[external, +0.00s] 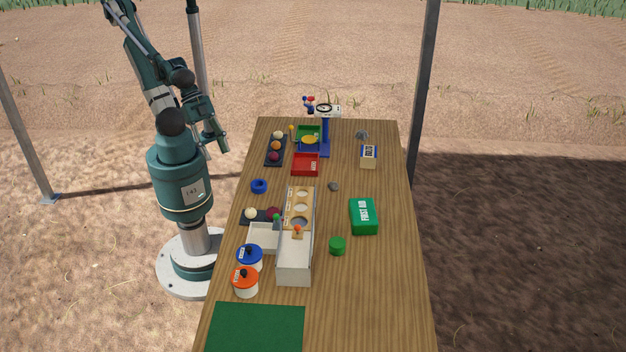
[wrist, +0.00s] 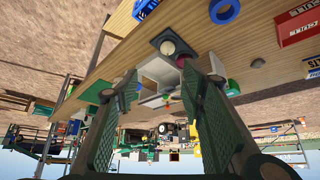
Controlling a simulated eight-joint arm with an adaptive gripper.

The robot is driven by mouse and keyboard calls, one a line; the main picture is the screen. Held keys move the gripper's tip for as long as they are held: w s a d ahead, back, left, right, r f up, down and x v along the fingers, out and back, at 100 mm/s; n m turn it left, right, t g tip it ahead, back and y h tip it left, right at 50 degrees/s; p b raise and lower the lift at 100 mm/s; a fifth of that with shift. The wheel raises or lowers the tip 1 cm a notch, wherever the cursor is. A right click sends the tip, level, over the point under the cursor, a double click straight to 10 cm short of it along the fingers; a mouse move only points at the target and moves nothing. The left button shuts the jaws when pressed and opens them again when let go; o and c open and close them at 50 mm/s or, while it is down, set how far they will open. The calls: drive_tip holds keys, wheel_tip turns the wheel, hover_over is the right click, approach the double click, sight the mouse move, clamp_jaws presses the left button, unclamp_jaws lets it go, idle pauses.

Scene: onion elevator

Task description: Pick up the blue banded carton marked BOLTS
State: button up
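The carton marked BOLTS (external: 368,156) is pale with a blue band. It stands near the far right part of the wooden table in the external view. In the wrist view, a pale box with a blue band and partly cut-off lettering (wrist: 314,66) shows at the right edge; it looks like the same carton. My gripper (external: 221,146) hangs left of the table in the external view, well away from the carton. In the wrist view my gripper (wrist: 160,80) has its two fingers spread apart with nothing held between them.
Between my gripper and the carton stand a dark tray of balls (external: 275,150), a red bin (external: 305,164), a green bin (external: 307,131) and a blue post stand (external: 326,135). A green first aid box (external: 363,216) lies nearer. A grey post (external: 424,90) rises beyond the table's right edge.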

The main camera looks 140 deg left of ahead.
idle(0.3)
drive_tip(key=o, duration=0.7)
